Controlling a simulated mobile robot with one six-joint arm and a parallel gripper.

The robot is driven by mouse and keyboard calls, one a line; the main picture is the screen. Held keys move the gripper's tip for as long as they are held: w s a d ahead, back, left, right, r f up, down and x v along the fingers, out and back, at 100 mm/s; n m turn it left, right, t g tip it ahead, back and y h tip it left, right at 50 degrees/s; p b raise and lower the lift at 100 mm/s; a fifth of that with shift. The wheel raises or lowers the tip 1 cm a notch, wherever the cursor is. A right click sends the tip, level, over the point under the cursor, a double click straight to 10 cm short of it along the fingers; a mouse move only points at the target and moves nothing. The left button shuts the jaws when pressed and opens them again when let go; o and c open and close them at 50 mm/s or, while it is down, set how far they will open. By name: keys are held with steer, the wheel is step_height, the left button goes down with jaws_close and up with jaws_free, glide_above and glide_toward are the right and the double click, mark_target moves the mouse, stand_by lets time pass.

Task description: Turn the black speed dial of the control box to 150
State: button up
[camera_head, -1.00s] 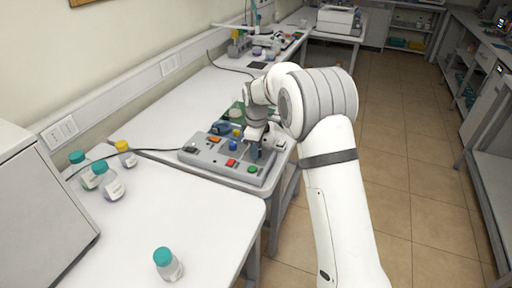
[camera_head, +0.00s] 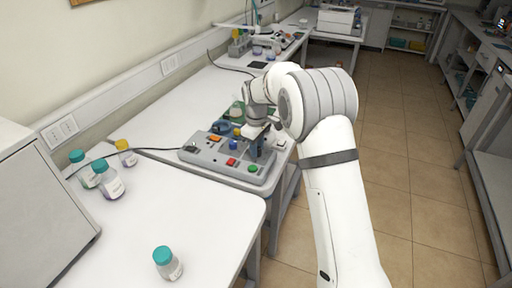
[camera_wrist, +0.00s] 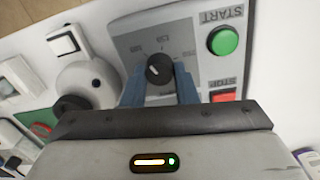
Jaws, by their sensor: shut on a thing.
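The grey control box (camera_head: 207,156) sits on the near white bench, at the middle of the head view. My gripper (camera_head: 258,150) is low over its right part and hides the dial there. In the wrist view the round black speed dial (camera_wrist: 159,69) stands on a grey panel. My gripper (camera_wrist: 160,76) is shut on the dial, with one blue-grey finger on either side. Scale numbers are printed around the dial, upside down and small. A pale mark shows on the dial, but I cannot read its setting exactly.
A green START button (camera_wrist: 223,41) and a red STOP button (camera_wrist: 224,96) are close beside the dial. Bottles with teal caps (camera_head: 168,263) and one with a yellow cap (camera_head: 126,153) stand on the left bench. A black cable (camera_head: 145,149) runs to the box.

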steer(key=m, duration=0.4)
steer(key=shift+w+r+m, duration=0.1)
steer(key=shift+w+m, duration=0.05)
steer(key=shift+m, duration=0.15)
steer(key=shift+r+m+b, duration=0.1)
steer(key=shift+m+b, duration=0.25)
steer(key=shift+m, duration=1.65)
steer(key=o, duration=1)
steer(key=shift+a+r+b, duration=0.1)
steer(key=shift+r+b, duration=0.3)
steer(key=shift+r, duration=3.4)
